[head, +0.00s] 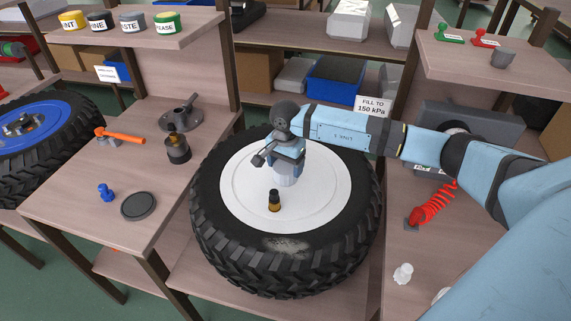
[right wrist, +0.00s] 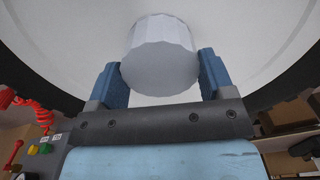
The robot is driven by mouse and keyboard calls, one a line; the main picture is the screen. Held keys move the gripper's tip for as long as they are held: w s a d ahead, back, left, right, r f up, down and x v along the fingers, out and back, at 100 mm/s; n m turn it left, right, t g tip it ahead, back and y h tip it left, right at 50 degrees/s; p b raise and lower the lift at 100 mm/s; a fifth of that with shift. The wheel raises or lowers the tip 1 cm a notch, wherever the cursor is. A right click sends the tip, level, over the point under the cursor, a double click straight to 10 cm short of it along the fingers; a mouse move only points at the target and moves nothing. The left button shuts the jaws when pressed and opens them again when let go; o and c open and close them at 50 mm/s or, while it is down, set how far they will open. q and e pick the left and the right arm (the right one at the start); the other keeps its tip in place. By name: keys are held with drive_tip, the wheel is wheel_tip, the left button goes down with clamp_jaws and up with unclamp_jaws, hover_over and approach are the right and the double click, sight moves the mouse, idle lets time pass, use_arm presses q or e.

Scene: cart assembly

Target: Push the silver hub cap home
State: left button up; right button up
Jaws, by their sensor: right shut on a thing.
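The silver hub cap (head: 284,181) is a pale, faceted cylinder at the middle of the white wheel disc (head: 323,208). The disc sits in a black tyre (head: 230,250) that lies flat. My right gripper (head: 287,160) comes down from above and is shut on the cap. In the right wrist view the cap (right wrist: 160,55) stands between the two blue fingers of the gripper (right wrist: 161,78). Its lower edge is close to the disc; I cannot tell whether it is fully seated. My left gripper is not in view.
A dark and brass valve stem (head: 274,201) stands up from the disc in front of the cap. On the left bench are an orange hammer (head: 120,136), a dark cup (head: 177,150), a blue stamp-like piece (head: 106,193) and a black disc (head: 139,206). A red coiled hose (head: 433,204) is at right.

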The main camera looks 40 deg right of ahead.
drive_tip(key=o, duration=0.9)
drive_tip(key=shift+f, duration=0.1)
drive_tip(key=shift+r, duration=0.9)
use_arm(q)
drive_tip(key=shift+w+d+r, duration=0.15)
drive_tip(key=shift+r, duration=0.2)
use_arm(e)
wheel_tip(320, 180, up, 12)
drive_tip(key=shift+r, duration=0.1)
